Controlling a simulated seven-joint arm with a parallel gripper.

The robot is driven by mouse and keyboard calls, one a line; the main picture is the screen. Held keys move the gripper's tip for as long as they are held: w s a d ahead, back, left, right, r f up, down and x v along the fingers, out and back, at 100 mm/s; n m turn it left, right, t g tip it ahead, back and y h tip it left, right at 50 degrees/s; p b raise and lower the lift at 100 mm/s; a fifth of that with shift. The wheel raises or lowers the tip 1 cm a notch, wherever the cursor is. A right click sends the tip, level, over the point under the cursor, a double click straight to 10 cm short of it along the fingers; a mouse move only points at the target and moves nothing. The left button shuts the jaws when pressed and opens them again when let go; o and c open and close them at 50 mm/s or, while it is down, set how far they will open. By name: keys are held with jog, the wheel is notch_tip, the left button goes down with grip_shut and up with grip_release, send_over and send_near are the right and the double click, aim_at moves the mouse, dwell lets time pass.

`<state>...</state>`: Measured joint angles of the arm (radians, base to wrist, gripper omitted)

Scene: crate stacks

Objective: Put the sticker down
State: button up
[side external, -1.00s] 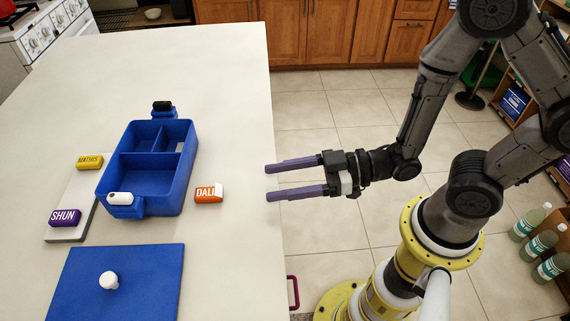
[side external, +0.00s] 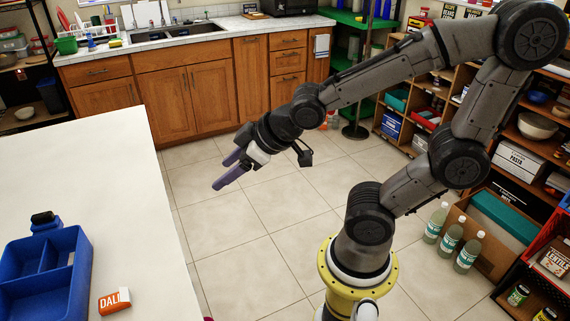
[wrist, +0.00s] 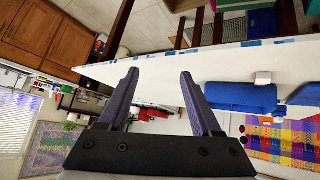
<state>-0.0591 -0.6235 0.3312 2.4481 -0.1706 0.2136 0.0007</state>
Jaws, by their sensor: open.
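My gripper (side external: 221,175) is open and empty. In the side view it hangs over the tiled floor, right of the white table's edge, away from everything on the table. In the wrist view its two purple fingers (wrist: 159,72) are spread with nothing between them. A small pale patch (side external: 71,258) shows inside the blue divided box (side external: 78,285); I cannot tell whether it is the sticker. An orange and white block (side external: 114,301) with lettering lies right of the box; it also shows in the wrist view (wrist: 263,78).
A dark-topped piece (side external: 43,217) sits at the box's back edge. Wooden cabinets (side external: 180,95) stand behind, shelves at right, and several bottles (side external: 450,238) on the floor. Open floor lies under my gripper.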

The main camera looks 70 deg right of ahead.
jog(key=shift+o, duration=0.5)
jog(key=s+r+m+g, duration=0.2)
jog(key=s+r+g, duration=0.1)
jog(key=s, duration=0.8)
jog(key=shift+s+d, duration=0.3)
jog(key=shift+d, duration=0.15)
jog(key=w+d+r+t, duration=0.1)
jog(key=w+r+t, duration=0.35)
jog(key=w, duration=0.45)
jog(key=n+y, duration=0.9)
jog(key=y, duration=0.1)
send_over(119, 297)
jog(key=s+d, duration=1)
notch_tip(119, 297, down, 12)
jog(key=shift+g, duration=0.35)
jog(key=x, duration=1.4)
jog(key=shift+d+f, duration=0.1)
jog(key=shift+f, duration=0.1)
